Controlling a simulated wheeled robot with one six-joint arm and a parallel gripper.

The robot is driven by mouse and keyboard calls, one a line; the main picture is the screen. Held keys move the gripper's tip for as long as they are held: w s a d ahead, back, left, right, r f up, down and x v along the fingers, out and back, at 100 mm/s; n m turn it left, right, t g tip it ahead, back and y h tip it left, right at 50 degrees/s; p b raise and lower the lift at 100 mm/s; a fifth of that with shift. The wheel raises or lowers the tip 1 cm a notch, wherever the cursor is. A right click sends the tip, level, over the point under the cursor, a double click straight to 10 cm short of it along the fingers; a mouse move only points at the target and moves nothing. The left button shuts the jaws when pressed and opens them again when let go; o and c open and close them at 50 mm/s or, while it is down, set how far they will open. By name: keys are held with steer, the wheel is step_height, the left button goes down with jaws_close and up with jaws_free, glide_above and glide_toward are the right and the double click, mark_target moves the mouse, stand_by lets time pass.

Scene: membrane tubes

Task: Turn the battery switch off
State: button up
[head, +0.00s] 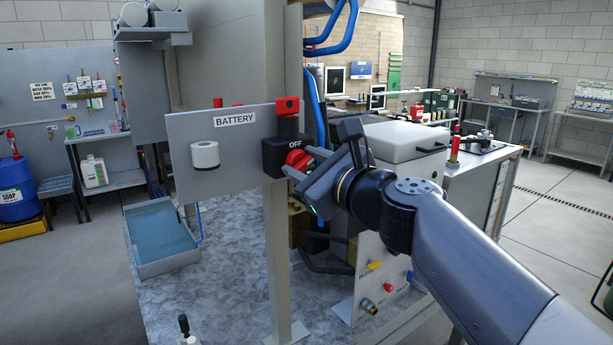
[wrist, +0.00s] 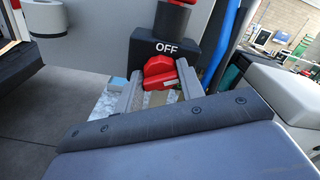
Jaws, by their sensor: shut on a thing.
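The battery switch is a black box (head: 286,155) marked OFF, mounted at the right end of a grey panel (head: 222,150) labelled BATTERY. Its red knob (head: 299,160) sticks out from the lower front of the box. In the wrist view the red knob (wrist: 160,72) sits below the OFF mark on the black box (wrist: 160,50). My gripper (wrist: 158,90) is shut on the red knob, with one finger on each side of it. In the head view my gripper (head: 301,174) reaches the knob from the right and partly hides it.
A red part (head: 287,106) stands above the switch box, and a white roll-like cylinder (head: 205,155) sits on the panel's left. Blue hoses (head: 316,95) run close behind the switch. A blue-lined tray (head: 160,237) lies below left. A white-topped cabinet (head: 405,140) stands to the right.

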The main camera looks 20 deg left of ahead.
steer(key=n+b, duration=0.1)
steer(key=n, duration=0.1)
steer(key=n+b, duration=0.3)
steer(key=n, duration=0.1)
steer(key=shift+f+b, duration=0.25)
steer(key=shift+b, duration=0.05)
steer(key=n+b, duration=0.3)
steer(key=n, duration=0.3)
steer(key=shift+b, duration=0.4)
steer(key=o, duration=1)
steer(key=shift+r, duration=0.1)
steer(key=shift+s, duration=0.1)
steer(key=b+v, duration=0.2)
steer(key=v, duration=0.8)
steer(key=shift+s+d, duration=0.2)
steer(key=shift+d, duration=0.05)
